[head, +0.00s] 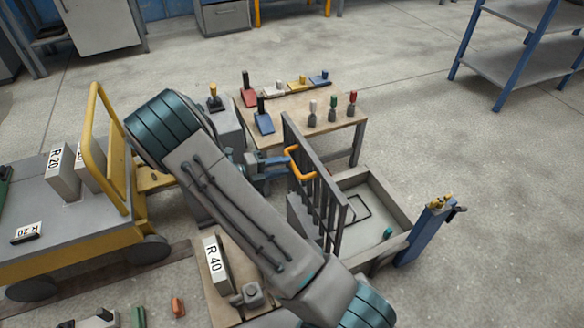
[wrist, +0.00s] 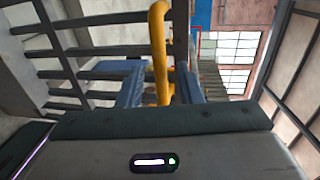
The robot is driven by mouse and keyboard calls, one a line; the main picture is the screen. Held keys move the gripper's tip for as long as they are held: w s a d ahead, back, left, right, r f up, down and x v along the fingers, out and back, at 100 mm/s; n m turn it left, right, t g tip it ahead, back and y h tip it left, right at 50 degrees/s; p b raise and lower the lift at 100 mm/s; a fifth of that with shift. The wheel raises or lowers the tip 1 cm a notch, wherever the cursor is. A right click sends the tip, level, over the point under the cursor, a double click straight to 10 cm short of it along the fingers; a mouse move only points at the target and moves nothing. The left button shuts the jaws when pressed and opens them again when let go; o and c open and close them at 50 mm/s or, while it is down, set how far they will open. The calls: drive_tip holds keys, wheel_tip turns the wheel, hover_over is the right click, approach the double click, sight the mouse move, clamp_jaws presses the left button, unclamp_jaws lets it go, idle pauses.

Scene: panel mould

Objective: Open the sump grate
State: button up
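The sump grate (head: 322,200), a dark barred panel, stands raised and nearly upright at the left side of the pale sump basin (head: 397,212). Its yellow-orange handle (head: 296,165) sticks out on its left face. My gripper (head: 284,168) reaches the handle from the left. In the wrist view the handle (wrist: 160,45) runs between the two blue fingers of my gripper (wrist: 161,92), with no clear gap on either side. The grate's bars (wrist: 62,52) fill the left of that view. My arm hides part of the grate's near side in the head view.
A wooden table (head: 345,118) with coloured handles stands behind the grate. A blue post (head: 420,240) rises at the basin's right corner. A yellow cart (head: 75,235) with labelled blocks is at left. Inside the basin lies a small green piece (head: 388,233). Floor to the right is clear.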

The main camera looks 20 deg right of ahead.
sight(292, 165)
drive_tip(key=shift+d+f+b, duration=0.15)
drive_tip(key=shift+d+b, duration=0.05)
drive_tip(key=shift+d, duration=0.75)
drive_tip(key=shift+d+f+b, duration=0.1)
drive_tip(key=shift+d+b, duration=0.1)
drive_tip(key=shift+d, duration=0.7)
